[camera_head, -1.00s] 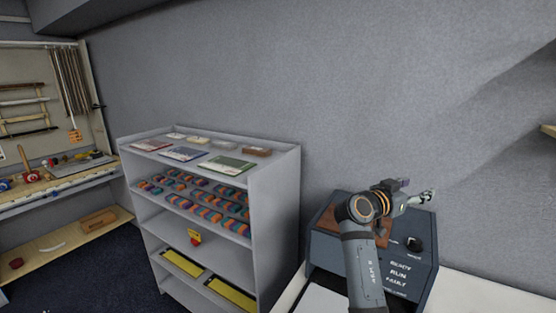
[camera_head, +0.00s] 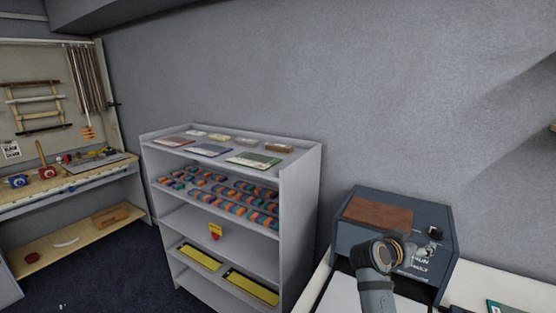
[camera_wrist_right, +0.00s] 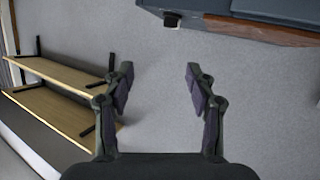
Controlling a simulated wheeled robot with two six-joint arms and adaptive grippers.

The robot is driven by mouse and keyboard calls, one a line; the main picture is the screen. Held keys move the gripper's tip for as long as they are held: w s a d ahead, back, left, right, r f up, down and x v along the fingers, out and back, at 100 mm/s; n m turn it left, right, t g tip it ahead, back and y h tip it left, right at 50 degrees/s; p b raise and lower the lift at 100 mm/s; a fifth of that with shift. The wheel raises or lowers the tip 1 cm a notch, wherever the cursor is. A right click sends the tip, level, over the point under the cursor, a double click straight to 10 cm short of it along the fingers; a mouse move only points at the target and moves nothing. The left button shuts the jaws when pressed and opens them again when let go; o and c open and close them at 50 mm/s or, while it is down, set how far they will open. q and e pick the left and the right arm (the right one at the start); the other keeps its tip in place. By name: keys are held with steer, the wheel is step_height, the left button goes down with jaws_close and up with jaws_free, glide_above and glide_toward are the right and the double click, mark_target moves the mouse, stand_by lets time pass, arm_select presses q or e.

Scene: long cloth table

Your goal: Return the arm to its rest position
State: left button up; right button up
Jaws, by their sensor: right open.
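My right arm (camera_head: 376,275) comes up from the bottom edge in the head view, in front of the dark control box. My right gripper (camera_head: 430,250) is small and partly lost against the box's front panel there. In the right wrist view the right gripper (camera_wrist_right: 158,85) shows clearly: its two fingers stand wide apart with nothing between them. My left gripper is in neither view.
The dark control box (camera_head: 355,232) with a brown top plate (camera_head: 378,213) stands on a white surface (camera_head: 500,288). A grey shelf unit (camera_head: 300,185) with several coloured items stands left of it. A wooden workbench (camera_head: 70,185) is at far left.

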steer(key=s+a+f+n+g+y, duration=0.1)
steer(key=s+a+f+n+y, duration=0.15)
steer(key=s+f, duration=0.45)
steer(key=s+a+f+n+y, duration=0.1)
steer(key=s+f+n+y, duration=0.2)
steer(key=s+f, duration=0.45)
steer(key=s+a+f+n+g+y, duration=0.25)
steer(key=s+a+f, duration=0.2)
steer(key=s, duration=0.35)
steer(key=s+a+f+n+g+y, duration=0.1)
steer(key=s+a+f+n+y, duration=0.3)
steer(key=s, duration=0.3)
step_height(320, 180, down, 36)
steer(key=s+d+r+m+b, duration=0.1)
steer(key=s+d+m+b, duration=0.15)
steer(key=b, duration=0.75)
arm_select(q)
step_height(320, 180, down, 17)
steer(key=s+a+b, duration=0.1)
steer(key=b, duration=0.6)
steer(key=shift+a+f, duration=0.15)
arm_select(e)
steer(key=s+f+g, duration=0.1)
steer(key=s+f, duration=0.8)
steer(key=f, duration=0.3)
steer(key=s+f+g, duration=0.1)
steer(key=s+f, duration=0.8)
steer(key=f, duration=0.4)
steer(key=shift+s+d+n, duration=0.15)
steer(key=shift+s+n, duration=0.2)
